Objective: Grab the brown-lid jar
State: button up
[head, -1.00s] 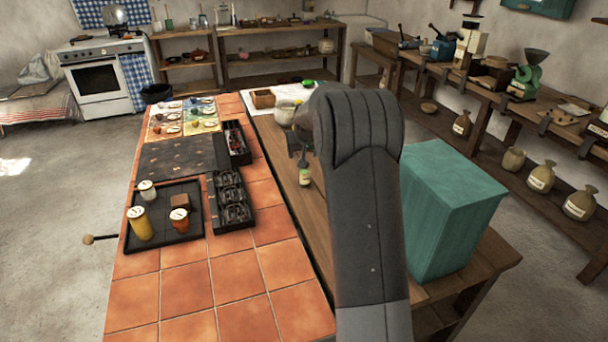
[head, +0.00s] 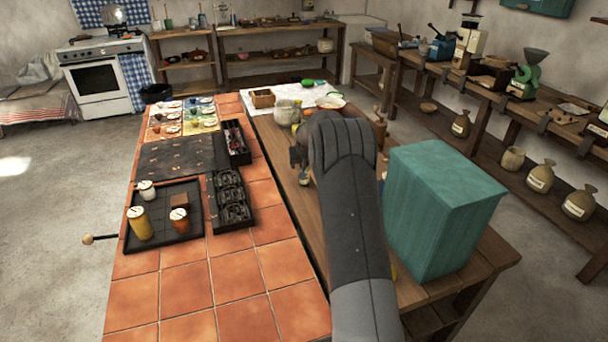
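I cannot make out a jar with a clearly brown lid. A small bottle or jar (head: 304,179) with a pale label stands on the wooden counter, just below my gripper (head: 298,160). My arm hides part of it, and I cannot tell whether the gripper touches it. The fingers are too small and dark to read. On the dark tray (head: 160,243) at left stand a yellow jar (head: 139,226), a small white jar (head: 147,193) and an orange jar (head: 180,223), all with pale tops. A brown block (head: 180,200) is beside them.
A teal box (head: 440,215) stands right of my arm. Dark compartment boxes (head: 232,205) lie on the tiled counter (head: 190,295), whose front is clear. A pale pot (head: 287,113) and a small wooden box (head: 263,99) stand at the far end of the wooden counter.

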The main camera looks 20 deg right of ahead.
jog(key=shift+x, duration=1.7)
jog(key=shift+d+r, duration=0.1)
jog(key=shift+c, duration=0.2)
jog(key=c, duration=1)
